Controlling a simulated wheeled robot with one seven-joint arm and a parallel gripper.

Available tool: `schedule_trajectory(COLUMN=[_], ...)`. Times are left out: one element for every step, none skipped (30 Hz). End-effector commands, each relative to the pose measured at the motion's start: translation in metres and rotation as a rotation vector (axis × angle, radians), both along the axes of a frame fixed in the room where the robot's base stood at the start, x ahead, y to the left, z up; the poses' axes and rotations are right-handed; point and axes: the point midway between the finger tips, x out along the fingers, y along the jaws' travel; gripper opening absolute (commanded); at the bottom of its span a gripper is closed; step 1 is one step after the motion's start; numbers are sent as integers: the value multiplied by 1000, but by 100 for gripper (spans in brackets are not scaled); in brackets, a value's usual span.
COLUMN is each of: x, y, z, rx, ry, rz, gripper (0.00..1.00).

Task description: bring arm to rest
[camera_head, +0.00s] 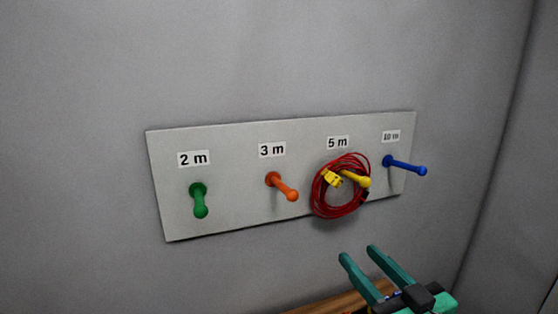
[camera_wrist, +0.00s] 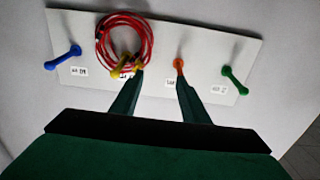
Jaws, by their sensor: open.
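My gripper (camera_head: 358,262) shows at the lower right of the head view, below the peg board (camera_head: 235,205) and the coiled cable. Its two teal fingers are open with nothing between them. In the wrist view my gripper (camera_wrist: 160,80) points toward the board, which appears upside down there. The red cable coil (camera_head: 325,205) with yellow ends hangs on the yellow peg (camera_head: 355,179) under the 5 m label. The coil also shows at the upper left of the wrist view (camera_wrist: 104,35), apart from the fingers as far as I can tell.
The green peg (camera_head: 199,200) at 2 m, orange peg (camera_head: 282,187) at 3 m and blue peg (camera_head: 405,166) at 10 m are bare and stick out. A wooden edge (camera_head: 325,302) lies below. A grey wall (camera_head: 280,60) stands behind, with a corner at right.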

Motion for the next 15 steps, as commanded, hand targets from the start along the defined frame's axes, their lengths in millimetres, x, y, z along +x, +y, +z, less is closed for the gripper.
schedule_trajectory(x=[2,3,4,5,6,8,9,10,11,12,14,15,16,17,18], y=[3,3,4,4,5,7,8,9,10,11,12,13,13,14,16], z=[-6,-8,-11,-13,-15,-19,-21,-24,-28,-31,-34,-39,-43,-47,-53], rx=[18,25,37,45,53,66,74,84,98,107,118,133,143,156,172], ry=[2,0,0,-1,-3,-3,-4,-4,-6,-6,-6,-7,-7,-7,-6], rz=[1,-2,-5,-8,-10,-13,-14,-17,-22,-25,-28,-34,-39,-45,-51], gripper=[42,42,42,42,42,42,42,42,42,42,42,42,42,42,42])
